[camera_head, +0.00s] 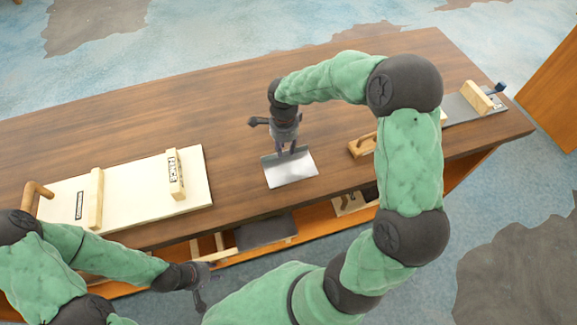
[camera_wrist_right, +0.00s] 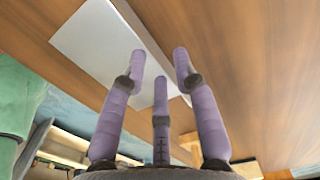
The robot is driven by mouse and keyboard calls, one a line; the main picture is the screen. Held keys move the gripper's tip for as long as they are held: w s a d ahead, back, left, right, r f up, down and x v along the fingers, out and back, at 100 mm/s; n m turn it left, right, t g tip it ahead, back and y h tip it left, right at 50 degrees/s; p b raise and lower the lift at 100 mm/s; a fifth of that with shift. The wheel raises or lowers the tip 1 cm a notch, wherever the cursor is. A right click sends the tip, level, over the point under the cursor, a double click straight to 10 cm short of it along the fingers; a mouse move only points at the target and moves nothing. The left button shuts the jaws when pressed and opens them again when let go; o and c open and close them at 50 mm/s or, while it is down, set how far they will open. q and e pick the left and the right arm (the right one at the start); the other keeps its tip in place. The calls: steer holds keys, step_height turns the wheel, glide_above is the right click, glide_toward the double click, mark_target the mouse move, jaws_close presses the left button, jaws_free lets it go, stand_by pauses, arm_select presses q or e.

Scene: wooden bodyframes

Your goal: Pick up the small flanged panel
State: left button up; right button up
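The small flanged panel (camera_head: 292,172) is a silvery metal sheet with an upturned flange along its back edge. It lies on the brown wooden table, near the front edge. My right gripper (camera_head: 292,150) points down at the flange. In the right wrist view its purple fingers (camera_wrist_right: 160,65) are spread apart, and the panel (camera_wrist_right: 85,42) runs between and beyond them. Whether any finger touches it cannot be told. My left gripper (camera_head: 201,291) hangs low in front of the table, away from the panel; its fingers are too small to read.
A cream board (camera_head: 135,198) with wooden bars lies on the left of the table (camera_head: 225,125). A wooden-handled tool (camera_head: 362,146) and a grey plate with a wooden block (camera_head: 477,98) are to the right. A dark panel (camera_head: 265,232) sits on the lower shelf.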

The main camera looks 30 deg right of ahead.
mark_target(294, 167)
step_height(294, 167, down, 2)
steer(key=shift+f, duration=0.15)
jaws_close()
steer(key=shift+r, duration=0.5)
step_height(294, 167, up, 2)
steer(key=shift+r+p, duration=0.15)
steer(key=shift+p, duration=0.5)
steer(key=s+r+p, duration=0.4)
steer(key=s+r, duration=0.6)
steer(key=s, duration=0.4)
